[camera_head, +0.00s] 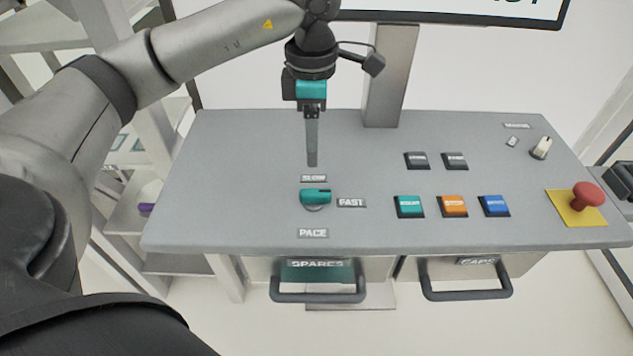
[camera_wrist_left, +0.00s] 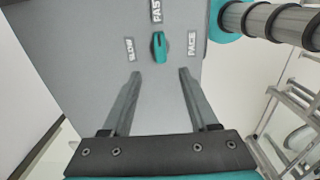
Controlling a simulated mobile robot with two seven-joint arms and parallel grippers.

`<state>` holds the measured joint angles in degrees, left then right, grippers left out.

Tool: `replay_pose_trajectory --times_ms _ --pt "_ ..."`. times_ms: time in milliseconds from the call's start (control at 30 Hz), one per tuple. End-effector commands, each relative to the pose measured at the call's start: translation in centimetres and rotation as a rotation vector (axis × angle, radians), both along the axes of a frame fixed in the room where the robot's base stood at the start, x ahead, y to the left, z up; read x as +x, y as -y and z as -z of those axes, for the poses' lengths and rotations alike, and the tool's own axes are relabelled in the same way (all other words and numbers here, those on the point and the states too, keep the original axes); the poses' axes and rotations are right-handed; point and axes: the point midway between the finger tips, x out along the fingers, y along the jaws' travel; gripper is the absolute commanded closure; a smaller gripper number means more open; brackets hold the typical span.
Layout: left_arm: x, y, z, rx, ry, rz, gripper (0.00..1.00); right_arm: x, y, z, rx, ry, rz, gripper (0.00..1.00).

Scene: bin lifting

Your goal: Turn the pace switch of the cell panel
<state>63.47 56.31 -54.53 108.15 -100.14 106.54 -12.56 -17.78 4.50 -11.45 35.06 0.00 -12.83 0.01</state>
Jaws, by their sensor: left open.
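The pace switch is a teal rotary knob (camera_head: 316,197) at the left of the grey cell panel (camera_head: 240,180). The labels SLOW above, FAST to its right and PACE below surround it. In the left wrist view the knob (camera_wrist_left: 159,46) lies ahead of the fingertips, between their lines. My left gripper (camera_head: 312,163) points down over the panel, just behind the knob in the head view and apart from it. In the left wrist view the left gripper (camera_wrist_left: 160,72) has its two fingers spread with nothing between them. My right gripper is not in view.
Teal, orange (camera_head: 453,206) and blue buttons, two dark buttons (camera_head: 417,160), a white selector (camera_head: 541,148) and a red emergency knob (camera_head: 588,196) sit to the right. A monitor post (camera_head: 390,75) stands behind. Handled drawers (camera_head: 318,292) hang below the front edge.

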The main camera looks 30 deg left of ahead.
Motion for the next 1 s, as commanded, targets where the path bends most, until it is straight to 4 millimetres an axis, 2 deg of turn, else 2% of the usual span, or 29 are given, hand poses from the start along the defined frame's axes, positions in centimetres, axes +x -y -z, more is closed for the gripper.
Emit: replay_pose_trajectory --times_ms 33,167,300,500,700,1000 --pt "-0.1 0.0 1.2 0.001 -0.006 0.000 0.40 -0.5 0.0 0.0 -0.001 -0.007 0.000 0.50" --pt "-0.2 0.0 4.1 0.000 -0.006 0.000 0.40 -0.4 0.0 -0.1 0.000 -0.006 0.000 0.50" --pt "-0.1 0.0 7.1 0.000 -0.004 0.000 0.40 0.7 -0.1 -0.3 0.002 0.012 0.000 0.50" --pt "-0.1 0.0 10.3 -0.001 -0.003 0.000 0.40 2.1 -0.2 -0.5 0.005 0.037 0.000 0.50" --pt "0.0 0.1 11.8 -0.002 0.000 0.001 0.40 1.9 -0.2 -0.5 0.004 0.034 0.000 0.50" --pt "0.0 0.1 11.9 -0.002 0.001 0.001 0.41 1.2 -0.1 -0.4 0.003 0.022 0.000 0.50"
